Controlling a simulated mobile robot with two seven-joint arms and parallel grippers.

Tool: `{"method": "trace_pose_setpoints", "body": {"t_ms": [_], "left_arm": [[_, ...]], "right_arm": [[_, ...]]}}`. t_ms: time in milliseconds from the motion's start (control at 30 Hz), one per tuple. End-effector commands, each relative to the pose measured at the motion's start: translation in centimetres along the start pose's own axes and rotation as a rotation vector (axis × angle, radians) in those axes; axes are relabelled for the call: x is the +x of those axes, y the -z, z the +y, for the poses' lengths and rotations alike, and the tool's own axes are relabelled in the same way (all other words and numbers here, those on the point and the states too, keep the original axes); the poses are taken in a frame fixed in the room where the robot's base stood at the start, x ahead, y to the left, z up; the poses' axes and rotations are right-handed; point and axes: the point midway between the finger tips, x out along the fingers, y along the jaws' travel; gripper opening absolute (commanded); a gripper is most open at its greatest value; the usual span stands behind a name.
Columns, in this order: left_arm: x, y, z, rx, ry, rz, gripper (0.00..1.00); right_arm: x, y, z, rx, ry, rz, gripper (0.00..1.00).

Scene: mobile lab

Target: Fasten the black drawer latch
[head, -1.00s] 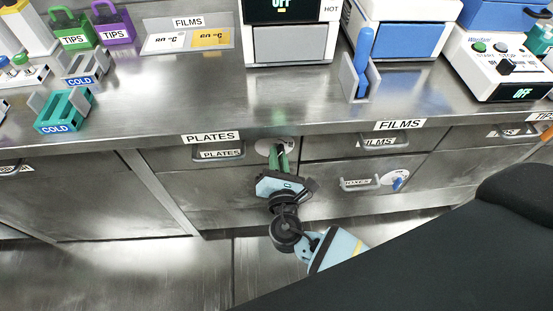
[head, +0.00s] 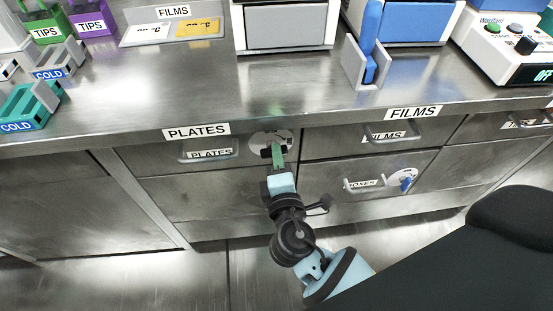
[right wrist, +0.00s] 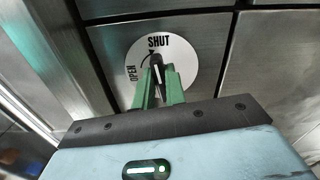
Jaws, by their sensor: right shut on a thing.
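The black drawer latch (right wrist: 157,66) sits on a round white dial marked OPEN and SHUT on the PLATES drawer (head: 160,157). In the right wrist view its handle points up, close to the SHUT mark. The dial shows in the head view (head: 258,139) and the right wrist view (right wrist: 188,52). My right gripper (head: 277,154) is shut on the latch, with its green fingers (right wrist: 160,82) on both sides of the handle. The fingers hide part of the latch. My left gripper is not in view.
Below right, a BOXES drawer has a blue latch (head: 406,184). The FILMS drawer handle (head: 391,137) is to the right, the PLATES handle (head: 207,155) to the left. The steel counter (head: 240,100) overhangs above, with a blue tool in a grey holder (head: 366,78).

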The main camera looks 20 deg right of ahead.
Motion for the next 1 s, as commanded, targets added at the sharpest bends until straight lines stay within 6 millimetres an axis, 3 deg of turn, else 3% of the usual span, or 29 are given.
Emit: {"method": "trace_pose_setpoints", "body": {"t_ms": [300,867,900,1000], "left_arm": [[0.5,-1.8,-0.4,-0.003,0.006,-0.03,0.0],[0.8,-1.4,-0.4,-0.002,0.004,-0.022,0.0],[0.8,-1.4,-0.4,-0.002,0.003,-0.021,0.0],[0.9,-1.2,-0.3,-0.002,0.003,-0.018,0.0]], "right_arm": [[-0.1,0.1,-0.3,0.129,0.003,0.001,0.0],[-0.1,0.1,-0.2,0.16,0.002,0.002,0.0],[-0.1,0.1,-0.2,0.16,0.002,0.002,0.15],[-0.1,0.1,-0.2,0.159,0.002,0.002,0.28]]}}
